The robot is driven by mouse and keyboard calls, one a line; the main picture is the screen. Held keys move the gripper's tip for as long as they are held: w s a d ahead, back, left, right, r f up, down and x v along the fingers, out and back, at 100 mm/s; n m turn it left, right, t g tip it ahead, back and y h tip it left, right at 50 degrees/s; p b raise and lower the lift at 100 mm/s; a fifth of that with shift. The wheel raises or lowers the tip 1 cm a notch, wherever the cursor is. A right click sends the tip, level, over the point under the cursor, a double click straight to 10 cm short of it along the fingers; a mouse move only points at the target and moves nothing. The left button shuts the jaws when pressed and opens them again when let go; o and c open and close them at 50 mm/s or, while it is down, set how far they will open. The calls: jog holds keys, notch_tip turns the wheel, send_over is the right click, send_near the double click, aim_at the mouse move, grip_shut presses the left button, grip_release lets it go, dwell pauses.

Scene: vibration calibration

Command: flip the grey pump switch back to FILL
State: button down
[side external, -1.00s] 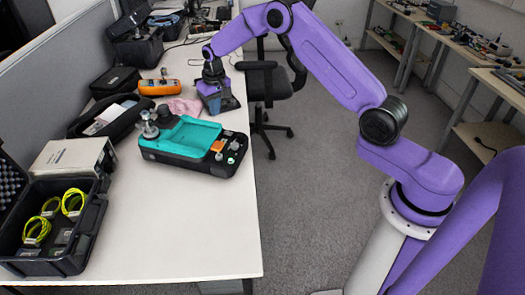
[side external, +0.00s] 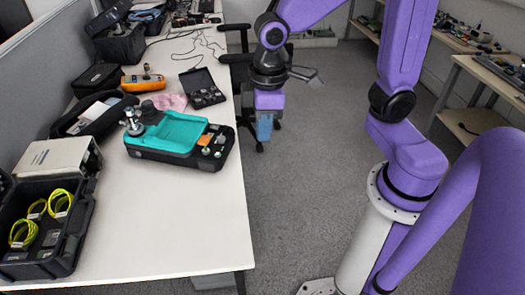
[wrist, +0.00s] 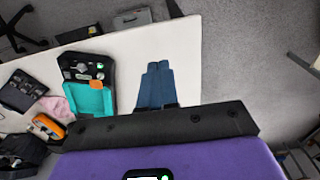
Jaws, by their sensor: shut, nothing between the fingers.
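The teal and black calibrator unit (side external: 166,156) lies flat on the white table, with a metal post fitting (side external: 132,121) at its left end. Its control end, at the right, carries an orange block (side external: 205,140) and small knobs. The unit also shows in the wrist view (wrist: 109,75), with its controls at the far end. The grey pump switch is too small to make out, so its position cannot be read. My gripper (side external: 264,138) hangs beyond the table's right edge, clear of the unit. Its blue fingers (wrist: 155,85) are together and empty.
An open black case of round weights (side external: 202,88), an orange meter (side external: 143,83) and a pink cloth (side external: 170,102) lie behind the unit. A black case with yellow cables (side external: 45,228) stands at front left. The table's front right is bare.

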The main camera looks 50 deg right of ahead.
jog(key=s+d+n, duration=0.3)
jog(key=s+d, duration=0.3)
jog(key=s, duration=0.7)
jog(key=shift+f+n, duration=0.3)
jog(key=shift+n, duration=0.1)
jog(key=w+a+f+m+t+y, duration=0.1)
jog(key=w+a+m, duration=0.1)
jog(key=w, duration=1.1)
jog(key=w+a+f+m+y, duration=0.1)
jog(key=w+a+m, duration=0.1)
jog(key=w, duration=1.1)
jog(key=w+d+f+m, duration=0.1)
jog(key=w+d+f, duration=0.2)
jog(key=w+d, duration=0.3)
jog(key=w+d+f+m+t, duration=0.1)
jog(key=w+d+f, duration=0.1)
jog(key=w+d, duration=0.4)
jog(key=w+d+f+m+t+h, duration=0.1)
jog(key=w+d+f+m, duration=0.1)
jog(key=w+d, duration=0.4)
jog(key=shift+w+f, duration=0.55)
jog(key=shift+f, duration=0.3)
jog(key=shift+f, duration=0.1)
